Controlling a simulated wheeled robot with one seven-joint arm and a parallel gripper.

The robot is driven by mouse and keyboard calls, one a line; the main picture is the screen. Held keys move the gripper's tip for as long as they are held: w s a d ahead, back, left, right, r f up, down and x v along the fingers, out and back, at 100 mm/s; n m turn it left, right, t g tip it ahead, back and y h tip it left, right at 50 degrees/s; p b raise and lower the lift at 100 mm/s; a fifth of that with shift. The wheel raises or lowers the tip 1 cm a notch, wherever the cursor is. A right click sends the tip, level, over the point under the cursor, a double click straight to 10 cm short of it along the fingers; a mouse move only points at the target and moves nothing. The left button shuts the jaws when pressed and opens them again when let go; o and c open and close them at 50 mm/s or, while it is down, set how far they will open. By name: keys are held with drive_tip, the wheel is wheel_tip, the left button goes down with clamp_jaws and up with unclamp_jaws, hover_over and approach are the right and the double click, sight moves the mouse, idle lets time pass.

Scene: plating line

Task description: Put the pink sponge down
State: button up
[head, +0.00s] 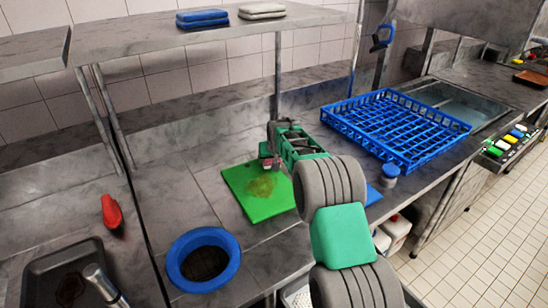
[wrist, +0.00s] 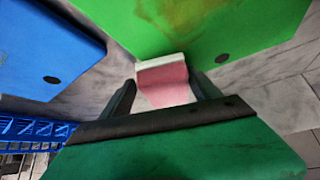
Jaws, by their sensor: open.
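The pink sponge (wrist: 164,84), with a white layer on one side, lies between the fingertips of my gripper (wrist: 166,92) in the wrist view. The dark fingers stand open with a gap on either side of the sponge. In the head view, a small pinkish piece of the sponge (head: 266,162) shows under my gripper (head: 270,152), which is low over the green board (head: 262,208). The sponge's white side is at the board's edge in the wrist view. I cannot tell how fully it rests on the board.
The green board has a brown stain (head: 262,187). A blue board (wrist: 45,45) and a blue rack (head: 395,130) are beside it. A shelf (head: 225,28) runs above.

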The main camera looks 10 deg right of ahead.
drive_tip(key=shift+s+a+f+p, duration=0.15)
drive_tip(key=shift+s+f+p, duration=0.2)
drive_tip(key=shift+f+p, duration=0.1)
drive_tip(key=shift+s+r, duration=0.15)
drive_tip(key=shift+r, duration=0.2)
drive_tip(key=s+r+g+b, duration=0.1)
drive_tip(key=s+r+b, duration=0.1)
drive_tip(key=s+r, duration=1.15)
drive_tip(key=s+f+g, duration=0.1)
drive_tip(key=s+f, duration=0.2)
drive_tip(key=s, duration=1.2)
drive_tip(key=s+f+g, duration=0.1)
drive_tip(key=s+f, duration=0.2)
drive_tip(key=s, duration=1.3)
drive_tip(key=shift+s+d+f, duration=0.15)
drive_tip(key=shift+s+d, duration=0.05)
drive_tip(key=shift+d, duration=0.15)
drive_tip(key=shift+o, duration=0.4)
